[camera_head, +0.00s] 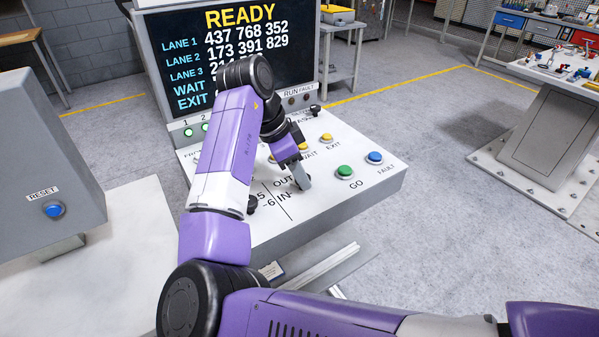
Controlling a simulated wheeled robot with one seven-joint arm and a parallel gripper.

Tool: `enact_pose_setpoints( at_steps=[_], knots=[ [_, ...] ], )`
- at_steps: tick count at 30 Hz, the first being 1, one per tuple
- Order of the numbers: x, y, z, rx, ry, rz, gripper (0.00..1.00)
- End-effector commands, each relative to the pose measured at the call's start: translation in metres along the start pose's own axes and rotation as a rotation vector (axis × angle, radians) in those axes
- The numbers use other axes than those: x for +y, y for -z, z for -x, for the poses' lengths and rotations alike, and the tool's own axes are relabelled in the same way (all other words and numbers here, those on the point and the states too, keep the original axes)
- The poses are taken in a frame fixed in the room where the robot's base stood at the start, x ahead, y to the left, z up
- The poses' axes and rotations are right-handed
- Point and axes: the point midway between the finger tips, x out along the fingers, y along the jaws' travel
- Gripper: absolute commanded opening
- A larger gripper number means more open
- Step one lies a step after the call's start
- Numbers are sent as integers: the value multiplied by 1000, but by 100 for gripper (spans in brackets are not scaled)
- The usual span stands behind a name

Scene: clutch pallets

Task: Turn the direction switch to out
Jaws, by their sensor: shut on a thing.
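The direction switch is on the white sloping control panel (350,180), beside the OUT label (283,182) and the IN label (282,197). My gripper (302,184) points down at the panel just right of these labels and is shut on the switch. The fingers cover the knob, so I cannot tell which way it points. My arm comes in from the lower right and bends over the panel's left part, hiding some of its controls.
A green GO button (345,172) and a blue FAULT button (375,157) are right of my gripper. A yellow EXIT button (326,138) is behind. A black knob (252,204) is to the left. The display (290,50) behind reads READY.

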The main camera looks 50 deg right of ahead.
Motion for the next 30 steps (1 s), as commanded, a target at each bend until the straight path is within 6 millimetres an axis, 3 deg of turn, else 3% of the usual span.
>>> enact_pose_setpoints(
  at_steps=[7, 8, 10, 22, 30],
  knots=[
    [0, 0, 0, 0, 0, -2, 0],
    [0, 0, 0, 0, 0, -2, 40],
    [0, 0, 0, 0, 0, -2, 54],
    [0, 0, 5, -1, 1, 0, 55],
    [-1, 0, 46, -1, 3, 0, 55]
  ],
)
